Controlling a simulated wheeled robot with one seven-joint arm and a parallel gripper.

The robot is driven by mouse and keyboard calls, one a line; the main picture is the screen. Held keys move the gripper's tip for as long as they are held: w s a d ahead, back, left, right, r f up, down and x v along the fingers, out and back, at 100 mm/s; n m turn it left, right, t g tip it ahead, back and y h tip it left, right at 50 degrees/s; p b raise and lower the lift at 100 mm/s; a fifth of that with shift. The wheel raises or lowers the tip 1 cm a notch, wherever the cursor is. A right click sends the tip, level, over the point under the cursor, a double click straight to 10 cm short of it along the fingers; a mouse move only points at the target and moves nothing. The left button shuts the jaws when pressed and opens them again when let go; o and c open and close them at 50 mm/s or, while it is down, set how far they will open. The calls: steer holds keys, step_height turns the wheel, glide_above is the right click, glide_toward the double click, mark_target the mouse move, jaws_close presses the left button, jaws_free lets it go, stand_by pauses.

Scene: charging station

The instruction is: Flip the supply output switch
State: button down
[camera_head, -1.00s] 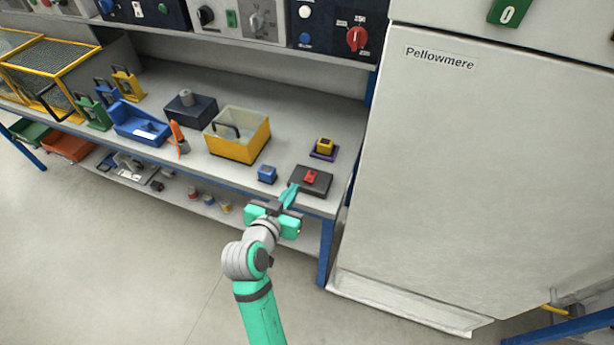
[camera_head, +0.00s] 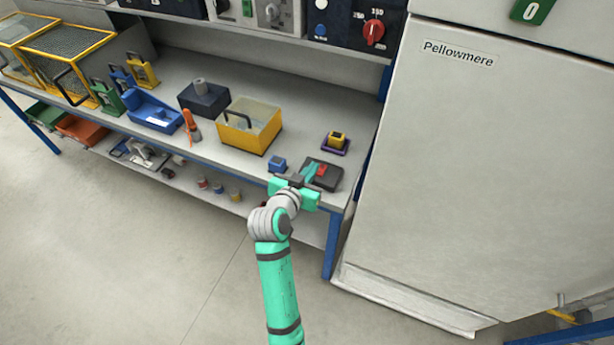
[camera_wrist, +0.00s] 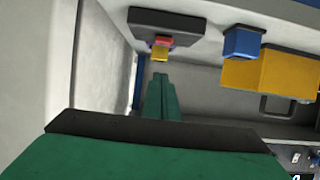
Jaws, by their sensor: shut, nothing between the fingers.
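A dark box with a red switch (camera_head: 321,169) on top sits near the front right corner of the bench; which control is the supply output switch is not labelled readably. My gripper (camera_head: 310,171) is shut and empty, its green fingertips at the left side of the red switch. I cannot tell whether they touch it. In the wrist view the shut fingers (camera_wrist: 160,90) point toward the red switch (camera_wrist: 162,41) and dark box (camera_wrist: 168,24), which appear upside down. The switch's exact position is too small to tell.
A blue block (camera_head: 277,164) lies just left of the dark box. A yellow block on a purple base (camera_head: 336,142) stands behind it. A yellow bin (camera_head: 250,128) is further left. A tall white cabinet (camera_head: 470,170) closes off the right. Control panels (camera_head: 345,25) hang above.

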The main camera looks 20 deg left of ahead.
mark_target(316, 182)
steer(key=x, duration=0.3)
steer(key=shift+w, duration=0.2)
steer(key=f, duration=0.3)
steer(key=shift+s+a+f, duration=0.1)
steer(key=shift+s+f, duration=0.05)
steer(key=shift+s, duration=0.05)
steer(key=shift+f, duration=0.25)
steer(key=shift+d+f, duration=0.15)
steer(key=shift+d, duration=0.1)
steer(key=shift+s, duration=0.1)
steer(key=shift+s+f, duration=0.1)
steer(key=shift+f, duration=0.2)
steer(key=shift+a, duration=0.15)
steer(key=shift+r, duration=0.2)
